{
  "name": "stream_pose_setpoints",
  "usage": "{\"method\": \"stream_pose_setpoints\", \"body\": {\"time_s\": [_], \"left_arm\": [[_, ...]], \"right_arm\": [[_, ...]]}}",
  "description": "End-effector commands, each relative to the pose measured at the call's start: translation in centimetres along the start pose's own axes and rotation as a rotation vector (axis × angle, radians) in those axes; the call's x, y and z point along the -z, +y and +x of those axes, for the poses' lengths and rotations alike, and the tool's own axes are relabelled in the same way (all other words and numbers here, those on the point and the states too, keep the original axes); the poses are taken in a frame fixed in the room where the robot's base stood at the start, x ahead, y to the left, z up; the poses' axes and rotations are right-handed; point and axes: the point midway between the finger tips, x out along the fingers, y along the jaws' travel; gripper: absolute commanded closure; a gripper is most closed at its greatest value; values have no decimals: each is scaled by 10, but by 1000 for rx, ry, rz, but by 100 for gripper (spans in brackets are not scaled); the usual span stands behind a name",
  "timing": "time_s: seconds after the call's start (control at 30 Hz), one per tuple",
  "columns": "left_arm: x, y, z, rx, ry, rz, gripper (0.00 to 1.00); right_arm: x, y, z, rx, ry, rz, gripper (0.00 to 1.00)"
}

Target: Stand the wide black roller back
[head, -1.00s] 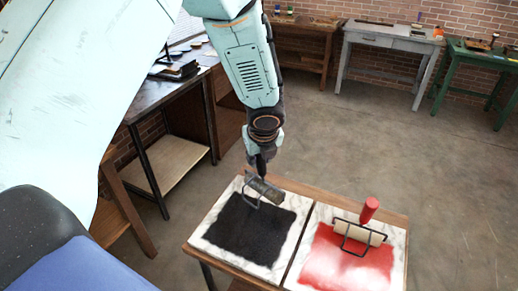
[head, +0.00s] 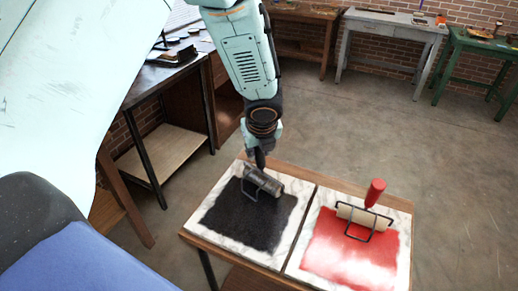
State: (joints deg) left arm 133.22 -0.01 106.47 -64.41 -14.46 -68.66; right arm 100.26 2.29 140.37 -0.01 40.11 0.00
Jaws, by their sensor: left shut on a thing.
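The wide black roller (head: 263,181) is at the back part of the black ink patch (head: 238,222) on the left marble slab (head: 270,260). Its dark wire frame shows at its left end, against the ink. My left gripper (head: 259,158) comes down from above and is shut on the roller, at its handle, which is mostly hidden by the fingers. I cannot tell whether the roller touches the slab. My right gripper is not in view.
On the right slab (head: 398,262), a pale roller with a red handle (head: 375,192) stands on red ink (head: 340,252). Both slabs rest on a wooden table (head: 300,179). A dark bench (head: 150,85) is at the left. The floor to the right is clear.

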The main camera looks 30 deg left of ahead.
Motion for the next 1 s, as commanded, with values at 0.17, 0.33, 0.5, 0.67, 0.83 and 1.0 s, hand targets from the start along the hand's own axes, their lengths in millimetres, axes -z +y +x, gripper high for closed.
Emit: {"method": "stream_pose_setpoints", "body": {"time_s": [0.17, 0.33, 0.5, 0.67, 0.83, 1.0], "left_arm": [[2, 0, 10, 1, -1, -1, 99], [2, 0, 9, 1, -1, -1, 99], [2, 0, 9, 1, -2, -1, 99], [2, 0, 9, 1, -2, -1, 99], [3, 0, 11, 1, -2, -1, 99], [3, 0, 11, 1, -2, 0, 99]], "right_arm": [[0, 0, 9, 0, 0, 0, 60], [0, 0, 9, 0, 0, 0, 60], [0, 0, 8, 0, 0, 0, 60], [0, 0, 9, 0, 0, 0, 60], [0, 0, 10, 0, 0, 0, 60], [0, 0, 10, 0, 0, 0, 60]]}}
